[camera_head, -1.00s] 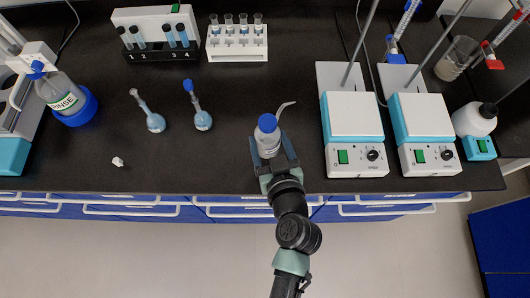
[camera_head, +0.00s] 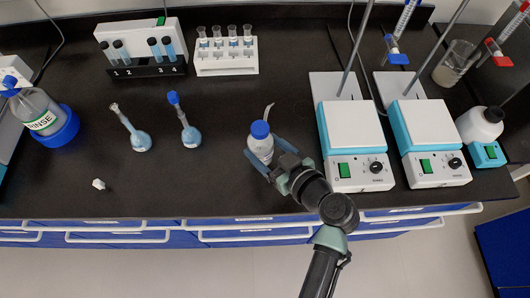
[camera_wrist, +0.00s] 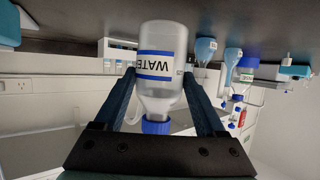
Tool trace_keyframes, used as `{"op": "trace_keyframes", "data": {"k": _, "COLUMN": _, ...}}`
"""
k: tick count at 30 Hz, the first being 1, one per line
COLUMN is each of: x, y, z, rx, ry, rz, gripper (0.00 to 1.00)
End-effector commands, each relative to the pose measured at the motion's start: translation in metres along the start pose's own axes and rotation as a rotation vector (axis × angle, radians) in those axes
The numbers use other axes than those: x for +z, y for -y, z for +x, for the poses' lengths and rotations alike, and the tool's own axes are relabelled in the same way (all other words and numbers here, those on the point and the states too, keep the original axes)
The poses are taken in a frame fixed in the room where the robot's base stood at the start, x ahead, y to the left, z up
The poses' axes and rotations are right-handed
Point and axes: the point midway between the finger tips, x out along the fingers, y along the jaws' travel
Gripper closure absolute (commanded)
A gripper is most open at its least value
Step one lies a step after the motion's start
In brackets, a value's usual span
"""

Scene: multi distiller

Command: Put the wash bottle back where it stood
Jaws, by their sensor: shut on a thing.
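The wash bottle (camera_head: 261,150) is clear with a blue cap and a thin bent spout, near the front edge of the bench in the head view. My gripper (camera_head: 267,155) is shut on its sides from the front right. In the wrist view, which looks upside down, the bottle (camera_wrist: 160,65) has a blue-banded label reading "WATER" and sits between both fingers. It looks upright. Its base is close to the black bench top (camera_wrist: 100,38), but I cannot tell whether it touches.
Two blue-tinted flasks (camera_head: 140,141) (camera_head: 190,136) and a small white piece (camera_head: 99,184) stand left. A "RINSE" bottle (camera_head: 42,113) is far left. Tube racks (camera_head: 228,66) (camera_head: 145,70) are behind. Two hotplate stirrers (camera_head: 355,125) (camera_head: 424,122) are close right. The bench front centre is clear.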

Motion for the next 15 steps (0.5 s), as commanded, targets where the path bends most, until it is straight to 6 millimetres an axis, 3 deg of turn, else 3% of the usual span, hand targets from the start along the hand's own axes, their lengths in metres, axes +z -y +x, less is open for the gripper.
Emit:
{"op": "trace_keyframes", "data": {"k": 6, "x": 0.025, "y": 0.000, "z": 0.010, "rx": -0.001, "ry": 0.000, "rz": 0.001, "gripper": 0.58}}
{"op": "trace_keyframes", "data": {"k": 15, "x": 0.026, "y": 0.000, "z": 0.011, "rx": 0.000, "ry": -0.001, "rz": -0.001, "gripper": 0.58}}
